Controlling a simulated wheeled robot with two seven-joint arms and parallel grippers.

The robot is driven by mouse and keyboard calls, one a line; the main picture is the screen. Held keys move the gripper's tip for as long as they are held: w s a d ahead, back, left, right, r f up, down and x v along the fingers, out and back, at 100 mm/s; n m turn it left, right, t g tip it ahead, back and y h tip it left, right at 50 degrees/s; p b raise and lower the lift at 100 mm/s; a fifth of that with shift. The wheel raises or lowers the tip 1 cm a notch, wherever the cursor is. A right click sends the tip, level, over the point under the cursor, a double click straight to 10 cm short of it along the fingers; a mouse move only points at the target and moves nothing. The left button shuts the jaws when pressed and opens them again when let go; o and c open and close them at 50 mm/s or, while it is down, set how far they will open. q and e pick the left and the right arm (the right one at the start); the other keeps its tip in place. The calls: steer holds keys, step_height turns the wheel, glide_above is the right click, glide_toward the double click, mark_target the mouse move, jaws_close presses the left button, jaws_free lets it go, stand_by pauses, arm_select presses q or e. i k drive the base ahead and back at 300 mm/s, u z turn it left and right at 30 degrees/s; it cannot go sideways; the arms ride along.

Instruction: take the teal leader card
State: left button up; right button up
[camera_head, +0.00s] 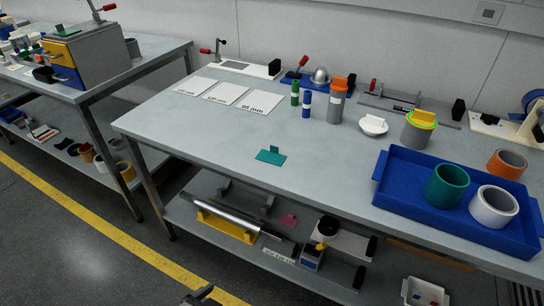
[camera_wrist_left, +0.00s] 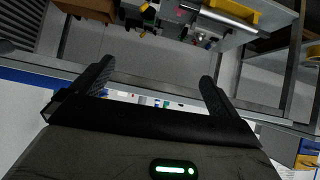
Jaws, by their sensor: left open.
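The teal leader card (camera_head: 271,156) lies on the grey bench top near its front edge, with a small upright tab on it. It stands clear of other things in the head view. I cannot make it out in the left wrist view. My left gripper (camera_wrist_left: 157,74) shows in the wrist view with its two dark fingers spread apart and nothing between them. In the head view only a dark tip shows at the bottom edge, below and apart from the bench top and the card. My right gripper is not in view.
White cards (camera_head: 222,93) lie behind the teal card. Green and blue tubes (camera_head: 307,104) and a grey orange-topped canister (camera_head: 336,105) stand behind it. A blue tray (camera_head: 400,185) with rolls is at right. A lower shelf holds a metal roller (camera_head: 230,217). The bench around the card is clear.

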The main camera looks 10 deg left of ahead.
mark_target(273, 156)
steer(key=u, duration=2.05)
steer(key=i, duration=1.7)
steer(key=z, duration=2.9)
